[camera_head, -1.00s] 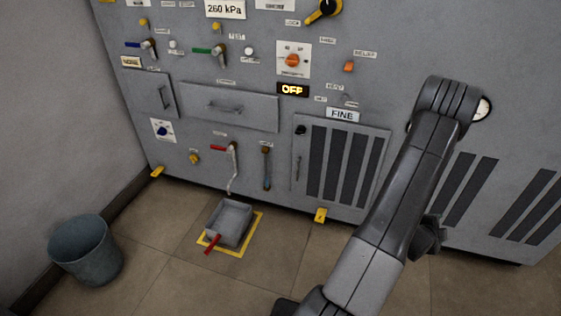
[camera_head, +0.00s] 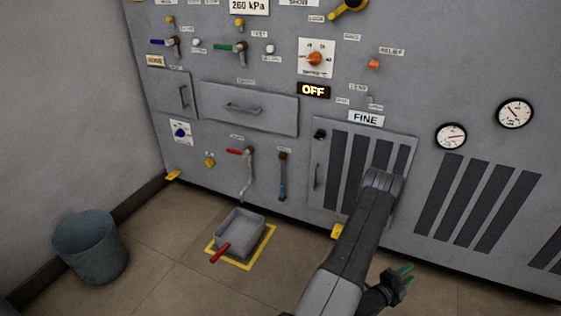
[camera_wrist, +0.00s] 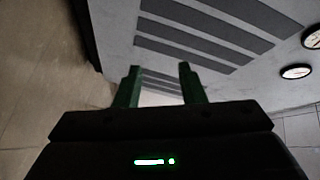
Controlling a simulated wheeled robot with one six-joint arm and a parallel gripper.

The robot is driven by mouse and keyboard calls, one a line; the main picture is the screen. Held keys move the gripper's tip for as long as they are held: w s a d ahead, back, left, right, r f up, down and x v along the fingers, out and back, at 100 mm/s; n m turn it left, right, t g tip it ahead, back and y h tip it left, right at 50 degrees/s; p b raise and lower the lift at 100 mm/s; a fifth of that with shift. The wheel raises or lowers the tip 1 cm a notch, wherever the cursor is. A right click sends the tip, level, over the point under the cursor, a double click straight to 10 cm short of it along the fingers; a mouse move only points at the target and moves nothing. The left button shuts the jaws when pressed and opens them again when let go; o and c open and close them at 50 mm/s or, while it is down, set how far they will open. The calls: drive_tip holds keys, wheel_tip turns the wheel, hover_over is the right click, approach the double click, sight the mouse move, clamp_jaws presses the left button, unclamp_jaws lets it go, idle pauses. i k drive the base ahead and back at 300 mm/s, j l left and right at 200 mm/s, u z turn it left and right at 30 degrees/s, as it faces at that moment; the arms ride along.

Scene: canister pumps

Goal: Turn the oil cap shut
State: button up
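No part carries a readable oil cap label, so I cannot tell for sure which one is the oil cap. A small yellow knob (camera_head: 210,161) sits low on the panel, left of the red-handled lever. A black round knob (camera_head: 320,134) sits at the top left of the louvred door. My gripper (camera_head: 408,270) is low at the right, in front of the cabinet and well apart from both knobs. In the wrist view my gripper (camera_wrist: 158,72) has its green fingers apart with nothing between them. Neither knob shows in the wrist view.
A grey tray (camera_head: 256,226) with a red handle is on the floor inside a yellow outline. A blue-grey bucket (camera_head: 90,250) stands at the left wall. A red-handled lever (camera_head: 248,165) sticks out of the panel. The floor between bucket and tray is clear.

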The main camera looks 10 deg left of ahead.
sight(209, 162)
drive_tip(key=i+j+u, duration=0.35)
drive_tip(key=j, duration=0.25)
drive_tip(key=i+j+u, duration=0.2)
drive_tip(key=j+u, duration=0.15)
drive_tip(key=j, duration=0.2)
drive_tip(key=i+j+u, duration=0.4)
drive_tip(key=i+j, duration=0.6)
